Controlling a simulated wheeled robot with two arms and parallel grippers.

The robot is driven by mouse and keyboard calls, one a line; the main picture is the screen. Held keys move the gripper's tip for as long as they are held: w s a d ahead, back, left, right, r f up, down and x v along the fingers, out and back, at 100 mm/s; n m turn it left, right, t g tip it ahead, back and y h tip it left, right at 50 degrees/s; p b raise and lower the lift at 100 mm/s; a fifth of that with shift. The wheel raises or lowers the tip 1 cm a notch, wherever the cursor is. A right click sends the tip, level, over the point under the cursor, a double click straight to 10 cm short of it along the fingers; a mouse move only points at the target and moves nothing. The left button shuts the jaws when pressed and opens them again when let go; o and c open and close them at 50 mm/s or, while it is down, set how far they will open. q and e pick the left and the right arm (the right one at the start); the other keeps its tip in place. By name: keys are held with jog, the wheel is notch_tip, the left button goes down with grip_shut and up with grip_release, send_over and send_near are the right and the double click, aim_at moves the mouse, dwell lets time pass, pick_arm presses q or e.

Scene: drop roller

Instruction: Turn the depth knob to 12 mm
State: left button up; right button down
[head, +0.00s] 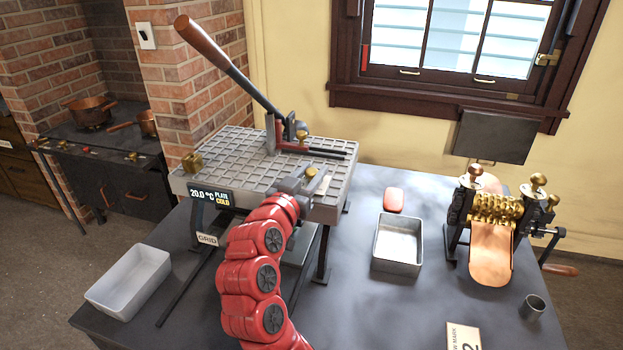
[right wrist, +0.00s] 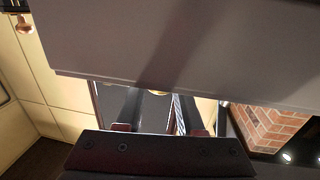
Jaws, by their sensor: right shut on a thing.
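My right gripper (head: 311,182), at the end of the red arm, is at the front right part of the grey grid plate (head: 235,160). It is shut on what looks like the small brass depth knob (head: 311,171). The knob is mostly hidden, and no depth reading is legible. In the right wrist view, the two fingers (right wrist: 157,112) reach under a large grey surface, and a bit of brass (right wrist: 157,92) shows between their tips. My left gripper is not in view.
A long wooden-handled lever (head: 205,45) rises from the plate. A display (head: 211,196) reads 20.0 °C, plate cold. A white tray (head: 130,280), a metal tin (head: 397,262), a red item (head: 393,200), and a brass roller machine (head: 495,210) stand around on the dark table.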

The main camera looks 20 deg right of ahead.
jog(key=shift+r, duration=0.15)
jog(key=c, duration=0.6)
grip_release()
jog(key=shift+d, duration=0.1)
jog(key=shift+o, duration=0.2)
jog(key=b+v, duration=0.2)
jog(key=v, duration=1.5)
